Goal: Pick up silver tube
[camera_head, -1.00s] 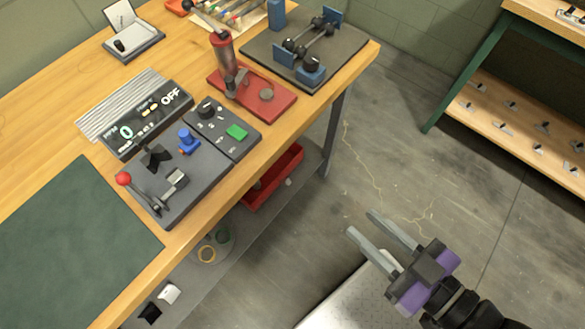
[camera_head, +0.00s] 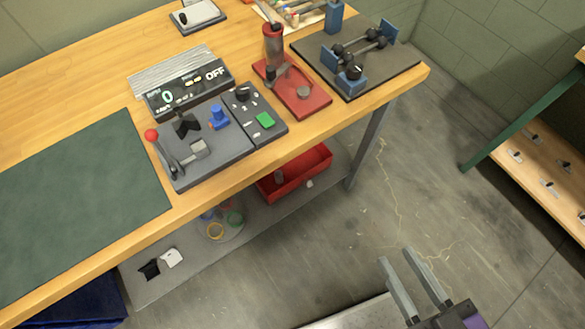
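My gripper (camera_head: 397,257) is at the bottom right, over the floor in front of the bench. Its two grey fingers are apart with nothing between them. I cannot single out a silver tube for certain. A small grey cylindrical piece (camera_head: 279,176) shows in the red bin (camera_head: 306,178) on the bench's lower shelf, partly shaded. Thin metal rods (camera_head: 361,46) with black fittings lie on a dark plate with blue blocks at the bench's right end. My gripper touches none of these.
The wooden bench (camera_head: 90,87) carries a green mat (camera_head: 75,195), a control unit reading OFF (camera_head: 188,91), a red-handled fixture (camera_head: 190,155) and a red press (camera_head: 292,85). A bench leg (camera_head: 366,150) stands beside the bin. A second shelf unit (camera_head: 545,170) is at right. Floor between is clear.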

